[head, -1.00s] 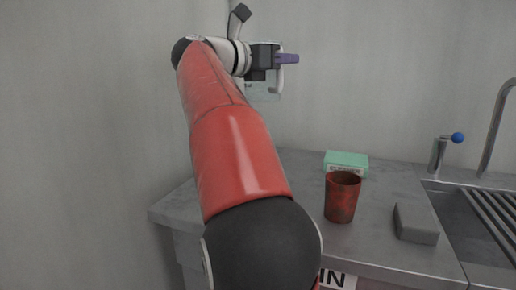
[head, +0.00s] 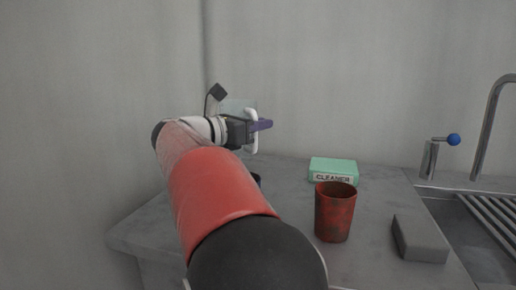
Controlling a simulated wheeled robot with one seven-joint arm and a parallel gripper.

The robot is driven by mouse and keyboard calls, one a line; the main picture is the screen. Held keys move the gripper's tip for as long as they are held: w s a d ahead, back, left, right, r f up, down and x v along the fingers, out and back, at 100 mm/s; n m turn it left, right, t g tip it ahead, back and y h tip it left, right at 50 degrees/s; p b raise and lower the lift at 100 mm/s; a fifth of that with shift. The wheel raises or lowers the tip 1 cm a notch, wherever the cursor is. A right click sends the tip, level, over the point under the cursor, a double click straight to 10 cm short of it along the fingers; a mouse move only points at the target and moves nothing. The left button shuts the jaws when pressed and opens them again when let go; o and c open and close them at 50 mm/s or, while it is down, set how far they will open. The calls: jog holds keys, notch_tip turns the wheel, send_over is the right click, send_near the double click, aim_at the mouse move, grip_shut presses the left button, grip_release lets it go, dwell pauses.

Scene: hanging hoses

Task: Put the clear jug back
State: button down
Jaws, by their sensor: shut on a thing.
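The clear jug (head: 237,106) is see-through with a white handle (head: 254,143). It is at the back left, largely hidden behind my arm and gripper. My gripper (head: 262,126), with purple fingers, is shut on the jug's handle. The jug looks to be above the grey worktop (head: 290,228), near the wall. Its base is hidden, so I cannot tell whether it touches the surface.
A green box marked CLEANER (head: 333,171) stands at the back of the worktop. A red cup (head: 335,212) stands in front of it, and a grey block (head: 419,238) lies to the right. A sink with a blue-knobbed tap (head: 453,140) is at the far right.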

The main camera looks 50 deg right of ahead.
jog(key=shift+f, duration=2.4)
jog(key=shift+f+b, duration=0.2)
jog(key=shift+b, duration=0.2)
jog(key=c, duration=1.4)
grip_release()
jog(key=shift+c, duration=0.2)
jog(key=shift+r, duration=0.1)
jog(key=a, duration=0.4)
jog(key=w+a+b, duration=0.1)
jog(key=a, duration=0.7)
jog(key=shift+w, duration=0.3)
